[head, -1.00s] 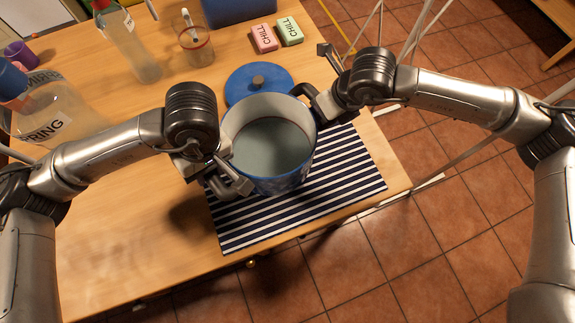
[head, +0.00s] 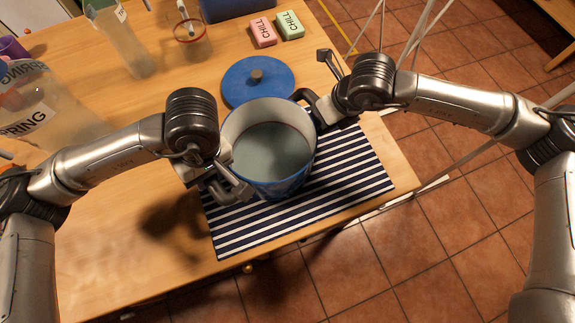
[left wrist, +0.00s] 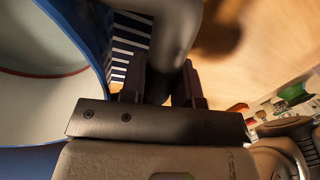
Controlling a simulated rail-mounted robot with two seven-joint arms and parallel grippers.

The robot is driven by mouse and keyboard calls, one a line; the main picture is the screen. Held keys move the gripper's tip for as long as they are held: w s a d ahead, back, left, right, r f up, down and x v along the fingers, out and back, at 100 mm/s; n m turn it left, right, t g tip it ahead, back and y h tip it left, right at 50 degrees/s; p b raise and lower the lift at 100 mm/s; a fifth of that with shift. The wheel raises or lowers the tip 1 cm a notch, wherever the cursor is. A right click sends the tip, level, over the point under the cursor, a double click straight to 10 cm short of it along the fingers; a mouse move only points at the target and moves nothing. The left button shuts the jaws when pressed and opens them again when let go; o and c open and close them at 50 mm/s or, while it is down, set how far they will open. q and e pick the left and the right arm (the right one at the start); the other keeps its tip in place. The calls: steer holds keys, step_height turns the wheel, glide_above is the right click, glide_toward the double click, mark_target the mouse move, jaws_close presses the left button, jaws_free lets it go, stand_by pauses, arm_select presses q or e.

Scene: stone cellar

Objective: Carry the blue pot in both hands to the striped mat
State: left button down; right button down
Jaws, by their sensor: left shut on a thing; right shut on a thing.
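The blue pot (head: 283,187), pale inside and upright, is in the head view over the striped mat (head: 345,180). I cannot tell whether its base touches the mat. My left gripper (head: 226,188) is shut on the pot's left handle. My right gripper (head: 322,112) is shut on the dark right handle, partly hidden by the gripper. The left wrist view shows the pot's pale inside and blue rim (left wrist: 94,50) at left, the blurred handle (left wrist: 174,40) between my fingers, and mat stripes (left wrist: 130,38) beyond. The pot covers part of the mat.
A blue lid (head: 240,84) with a dark knob lies just behind the pot. Pink (head: 262,32) and green (head: 289,25) blocks, a glass (head: 190,48) and bottles (head: 128,45) stand further back. Wooden table (head: 110,245) is bare at front left. The table edge runs just beyond the mat.

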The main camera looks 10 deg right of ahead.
arm_select(q)
steer(key=c, duration=1)
jaws_free()
steer(key=shift+f, duration=0.1)
arm_select(e)
steer(key=c, duration=1)
jaws_free()
steer(key=shift+w+d, duration=0.1)
steer(key=shift+w, duration=0.05)
arm_select(q)
steer(key=shift+o, duration=0.8)
steer(key=shift+a, duration=0.1)
arm_select(e)
steer(key=shift+o, duration=0.8)
arm_select(q)
steer(key=shift+w, duration=0.1)
steer(key=r, duration=0.4)
steer(key=d+r, duration=0.1)
steer(key=r, duration=0.1)
steer(key=shift+w+d+r, duration=0.1)
steer(key=shift+w+r, duration=0.05)
steer(key=shift+w, duration=0.2)
arm_select(e)
steer(key=shift+s, duration=0.2)
arm_select(q)
steer(key=shift+d+r, duration=0.1)
steer(key=shift+r, duration=0.65)
arm_select(e)
steer(key=v, duration=0.8)
steer(key=shift+w+d+f, duration=0.1)
